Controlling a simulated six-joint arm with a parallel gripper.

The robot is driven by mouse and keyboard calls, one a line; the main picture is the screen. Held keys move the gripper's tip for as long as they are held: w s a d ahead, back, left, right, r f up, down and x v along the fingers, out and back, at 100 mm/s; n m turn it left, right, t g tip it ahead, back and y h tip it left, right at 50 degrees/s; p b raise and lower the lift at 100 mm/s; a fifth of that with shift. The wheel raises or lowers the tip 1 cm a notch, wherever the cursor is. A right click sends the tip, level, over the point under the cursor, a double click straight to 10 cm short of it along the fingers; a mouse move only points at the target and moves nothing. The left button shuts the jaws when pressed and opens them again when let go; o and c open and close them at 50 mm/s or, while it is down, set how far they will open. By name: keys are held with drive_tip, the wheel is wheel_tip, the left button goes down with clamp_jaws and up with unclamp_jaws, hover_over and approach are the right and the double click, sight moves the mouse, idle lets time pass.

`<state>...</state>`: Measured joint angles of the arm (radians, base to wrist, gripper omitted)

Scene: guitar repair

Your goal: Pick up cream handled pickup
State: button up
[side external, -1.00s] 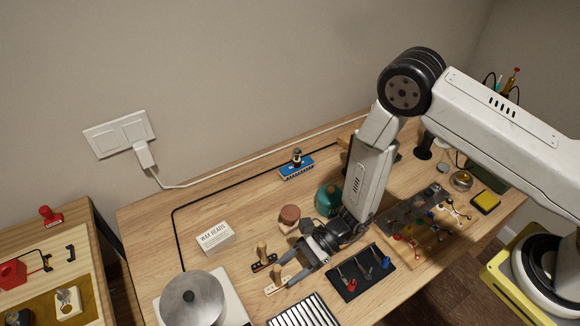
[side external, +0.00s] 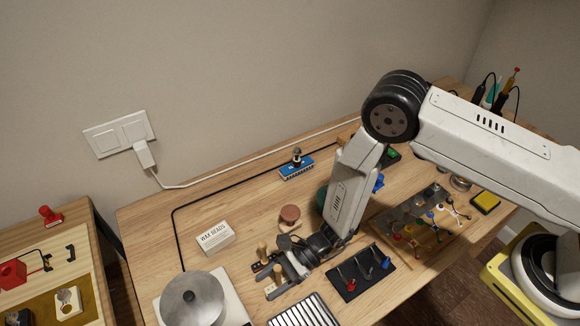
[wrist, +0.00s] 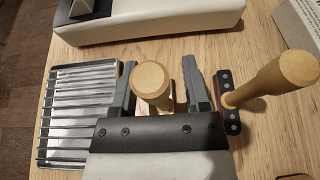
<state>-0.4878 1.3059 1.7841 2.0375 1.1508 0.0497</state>
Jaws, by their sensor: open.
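The cream handled pickup (side external: 272,291) stands on the bench, partly covered by my gripper (side external: 281,271) in the side view. In the wrist view its round wooden handle (wrist: 152,78) stands between the two fingers of my gripper (wrist: 159,66), with gaps beside it. The fingers are open. A black pickup (wrist: 229,108) with a similar wooden handle (wrist: 270,80) stands just right of the right finger. It also shows behind the gripper in the side view (side external: 259,266).
A slatted metal rack (wrist: 75,112) lies left of the fingers. A black tool mat (side external: 350,285) lies right of my gripper. A wax beads box (side external: 215,238) and a round brown piece (side external: 290,214) stand behind.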

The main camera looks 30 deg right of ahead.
clamp_jaws()
drive_tip(key=shift+r, duration=0.15)
idle(0.4)
drive_tip(key=shift+r, duration=0.75)
drive_tip(key=s+d+r, duration=0.8)
drive_tip(key=s+r, duration=0.3)
drive_tip(key=shift+d, duration=0.3)
drive_tip(key=shift+r, duration=0.1)
